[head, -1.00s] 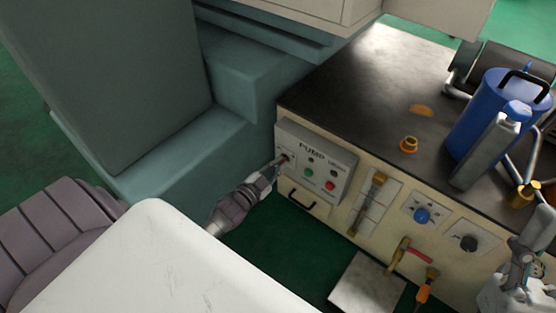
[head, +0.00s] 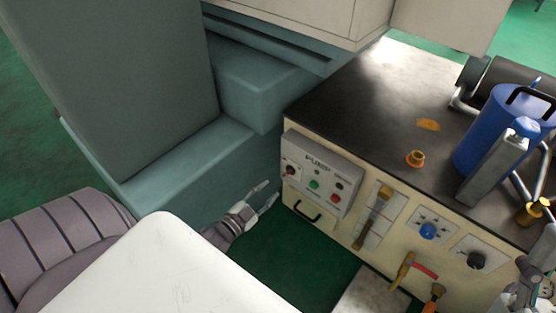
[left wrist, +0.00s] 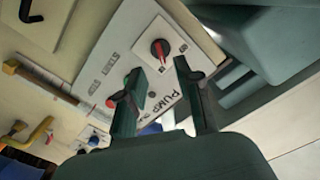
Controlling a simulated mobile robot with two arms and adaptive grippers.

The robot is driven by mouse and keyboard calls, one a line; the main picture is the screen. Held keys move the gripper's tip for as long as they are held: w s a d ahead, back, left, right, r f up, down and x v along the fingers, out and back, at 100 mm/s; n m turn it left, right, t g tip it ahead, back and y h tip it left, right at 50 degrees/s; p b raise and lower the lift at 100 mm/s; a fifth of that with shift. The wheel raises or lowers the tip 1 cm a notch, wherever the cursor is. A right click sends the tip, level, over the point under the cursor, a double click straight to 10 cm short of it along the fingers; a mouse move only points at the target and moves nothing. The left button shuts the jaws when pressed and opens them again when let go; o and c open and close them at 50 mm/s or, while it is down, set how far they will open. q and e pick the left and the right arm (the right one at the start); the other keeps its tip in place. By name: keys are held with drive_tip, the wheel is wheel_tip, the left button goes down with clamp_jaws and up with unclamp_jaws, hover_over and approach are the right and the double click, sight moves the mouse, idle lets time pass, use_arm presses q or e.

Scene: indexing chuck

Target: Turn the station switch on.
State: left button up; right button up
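The grey pump control panel (head: 322,176) is on the front of the cream cabinet. A red rotary switch (head: 290,170) sits at its left end; it also shows in the left wrist view (left wrist: 160,49), with a red handle on a dark round base and a white plate. My left gripper (head: 272,191) is just in front of and below the switch, apart from the panel. Its two fingers are spread and empty; in the left wrist view the gripper (left wrist: 159,67) has the switch beyond the gap between the fingertips. My right gripper (head: 528,284) is partly in view at the right edge; its fingers are unclear.
Green and red buttons (head: 314,184) are beside the switch. A black handle (head: 307,213) is below the panel. Valves and a blue knob (head: 428,231) are farther right. A blue cylinder (head: 488,130) stands on the dark cabinet top (head: 370,110). A teal machine (head: 180,160) is at left.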

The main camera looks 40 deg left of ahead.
use_arm(q)
drive_tip(key=s, duration=0.4)
drive_tip(key=shift+s+a, duration=0.1)
idle(0.4)
